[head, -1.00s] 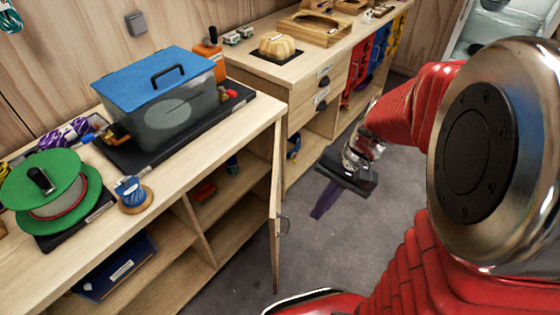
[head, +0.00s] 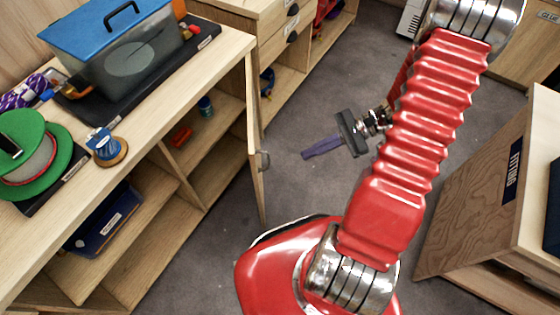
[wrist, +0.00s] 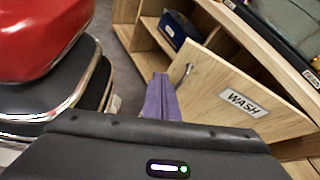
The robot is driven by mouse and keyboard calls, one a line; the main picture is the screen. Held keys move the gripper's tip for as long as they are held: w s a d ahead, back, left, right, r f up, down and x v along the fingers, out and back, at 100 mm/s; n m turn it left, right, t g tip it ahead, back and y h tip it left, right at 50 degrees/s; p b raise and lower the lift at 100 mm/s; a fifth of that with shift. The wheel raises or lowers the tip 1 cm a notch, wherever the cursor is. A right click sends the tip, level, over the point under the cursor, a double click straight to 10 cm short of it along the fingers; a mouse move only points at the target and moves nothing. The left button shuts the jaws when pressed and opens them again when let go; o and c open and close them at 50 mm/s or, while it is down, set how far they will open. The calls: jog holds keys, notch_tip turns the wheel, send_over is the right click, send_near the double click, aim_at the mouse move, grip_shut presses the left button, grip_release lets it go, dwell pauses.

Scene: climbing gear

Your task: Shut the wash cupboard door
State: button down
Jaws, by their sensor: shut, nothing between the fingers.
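The wash cupboard door (head: 255,170) stands open, seen almost edge-on in the head view, sticking out from the cupboard front. Its metal handle (head: 264,160) is on the right-hand face. In the wrist view the door's wooden face (wrist: 213,84) carries a WASH label (wrist: 243,104), and the handle (wrist: 184,75) shows near its free edge. My gripper (head: 308,154) is to the right of the door, on the handle side, with its purple fingers together, empty and pointing left at the door. A gap shows between fingertips and door. In the wrist view the fingers (wrist: 160,80) appear just left of the handle.
The open shelves behind the door hold a blue bin (head: 104,222) and a red item (head: 181,137). A lidded tub (head: 125,55) and green reel (head: 30,150) stand on the bench top. A wooden unit labelled FITTING (head: 480,190) stands at the right. Grey floor (head: 345,95) is clear between.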

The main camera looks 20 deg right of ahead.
jog(key=d+f+m+t, duration=0.2)
jog(key=f+m+t, duration=0.2)
jog(key=f, duration=0.1)
jog(key=s+d+f+m+t+y, duration=0.1)
jog(key=d+f+m+t, duration=0.1)
jog(key=f+m+t, duration=0.1)
notch_tip(320, 180, down, 2)
jog(key=shift+d+f+m+t+y, duration=0.15)
jog(key=shift+d+m+t+y, duration=0.2)
jog(key=shift+m, duration=0.25)
jog(key=shift+a, duration=0.1)
jog(key=x, duration=1.3)
jog(key=shift+w+a, duration=0.15)
jog(key=shift+a, duration=0.15)
jog(key=shift+f, duration=0.1)
